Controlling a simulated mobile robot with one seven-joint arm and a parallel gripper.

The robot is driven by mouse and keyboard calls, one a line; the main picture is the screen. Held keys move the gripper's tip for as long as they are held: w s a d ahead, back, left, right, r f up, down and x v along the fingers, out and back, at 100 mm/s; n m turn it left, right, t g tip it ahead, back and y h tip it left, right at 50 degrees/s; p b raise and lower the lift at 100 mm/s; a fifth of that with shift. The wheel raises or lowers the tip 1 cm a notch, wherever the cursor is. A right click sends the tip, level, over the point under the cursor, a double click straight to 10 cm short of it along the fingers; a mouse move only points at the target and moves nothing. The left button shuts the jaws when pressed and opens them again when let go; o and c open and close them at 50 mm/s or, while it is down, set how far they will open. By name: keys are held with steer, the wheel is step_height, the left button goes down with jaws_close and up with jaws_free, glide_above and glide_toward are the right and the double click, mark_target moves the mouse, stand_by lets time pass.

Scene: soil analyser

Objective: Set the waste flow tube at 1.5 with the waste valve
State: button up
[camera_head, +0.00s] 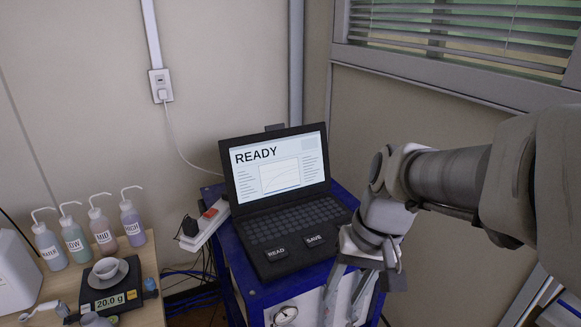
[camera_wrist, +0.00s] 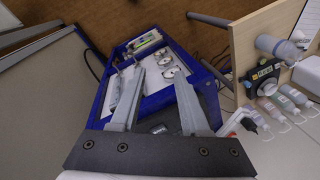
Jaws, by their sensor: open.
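My gripper (camera_head: 352,292) is open and empty in the head view, pointing down in front of the laptop's right front corner. In the wrist view its two fingers (camera_wrist: 158,75) stand apart, with the white front panel (camera_wrist: 153,79) of the blue cart beyond them. Small round dials or knobs (camera_wrist: 167,73) and slim upright parts show on that panel. I cannot tell which are the waste flow tube and the waste valve, and no scale reading is legible. In the head view only the panel's top shows, with a round gauge (camera_head: 286,315); my gripper covers part of it.
An open laptop (camera_head: 290,230) reading READY sits on the blue cart (camera_head: 240,285). A power strip (camera_head: 205,228) lies left of it. A wooden table (camera_head: 150,265) at left carries several wash bottles (camera_head: 132,222) and a scale (camera_head: 110,300) reading 20.0 g with a cup on it.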

steer(key=w+d+f+m+t+y+b, duration=0.1)
steer(key=w+d+f+m+y, duration=0.25)
steer(key=f, duration=0.45)
steer(key=w+d+f+m+y+b, duration=0.2)
steer(key=d+f+m+y, duration=0.15)
steer(key=f, duration=0.55)
steer(key=w+d+f+m+t+y+b, duration=0.1)
steer(key=w+d+f+m+y, duration=0.3)
steer(key=f, duration=0.4)
steer(key=s+d+f+m+t+h+b, duration=0.1)
steer(key=s+d+f+m+t+h, duration=0.15)
steer(key=f+m+t, duration=0.45)
steer(key=s+d+f+m+t+h+b, duration=0.15)
steer(key=d+f+m, duration=0.25)
steer(key=f, duration=0.6)
steer(key=s+d+f+m+t+h+b, duration=0.1)
steer(key=d+f+m+t+h, duration=0.15)
steer(key=f+m+t, duration=0.45)
steer(key=shift+n+g, duration=0.6)
steer(key=shift+g, duration=0.15)
steer(key=x, duration=0.5)
steer(key=f+b+x, duration=0.1)
steer(key=x, duration=1.1)
steer(key=shift+w+d+f, duration=0.1)
steer(key=shift+w+f, duration=0.15)
steer(key=shift+f, duration=0.05)
jaws_close()
